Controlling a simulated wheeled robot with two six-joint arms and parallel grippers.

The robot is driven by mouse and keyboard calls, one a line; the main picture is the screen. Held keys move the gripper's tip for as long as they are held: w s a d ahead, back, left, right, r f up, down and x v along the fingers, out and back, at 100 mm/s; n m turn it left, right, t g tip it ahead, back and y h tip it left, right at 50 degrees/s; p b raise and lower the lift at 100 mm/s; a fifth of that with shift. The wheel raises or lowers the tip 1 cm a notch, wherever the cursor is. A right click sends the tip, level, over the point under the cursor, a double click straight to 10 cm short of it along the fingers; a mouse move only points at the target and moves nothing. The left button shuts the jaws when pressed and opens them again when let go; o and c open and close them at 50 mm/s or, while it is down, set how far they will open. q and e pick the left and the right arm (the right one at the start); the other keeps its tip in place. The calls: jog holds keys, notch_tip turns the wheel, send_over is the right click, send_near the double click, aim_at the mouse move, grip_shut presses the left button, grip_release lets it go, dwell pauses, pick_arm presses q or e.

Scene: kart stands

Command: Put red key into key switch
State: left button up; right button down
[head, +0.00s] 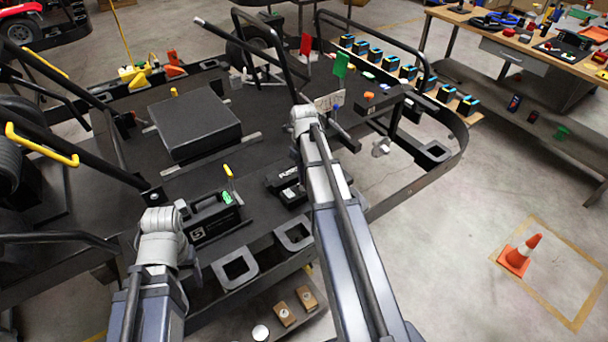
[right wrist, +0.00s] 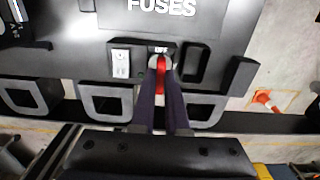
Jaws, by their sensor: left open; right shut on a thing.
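The red key (right wrist: 161,76) is between the closed fingers of my right gripper (right wrist: 163,90) in the right wrist view. Its far end is at the round grey key switch (right wrist: 153,62), below an OFF label on the black fuse panel (right wrist: 223,22). The fingers hide part of the switch, and I cannot tell how deep the key sits. In the head view the fuse box (head: 287,174) shows beside my right forearm, which hides the right gripper. My left gripper, at the end of my left arm (head: 160,222), is open beside a black box with a yellow lever; its fingertips are mostly hidden.
A white switch plate (right wrist: 121,62) is left of the key switch, and a raised black frame (right wrist: 195,62) is right of it. In the head view, a workbench (head: 505,45) stands at the upper right and a traffic cone (head: 520,254) on open floor.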

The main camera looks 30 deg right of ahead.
jog(key=shift+f+b, duration=0.65)
jog(key=shift+f, duration=0.1)
jog(key=c, duration=0.8)
grip_release()
jog(key=shift+c, duration=0.2)
jog(key=shift+r, duration=0.2)
notch_tip(320, 180, up, 8)
jog(key=p, duration=0.8)
jog(key=shift+f, duration=0.2)
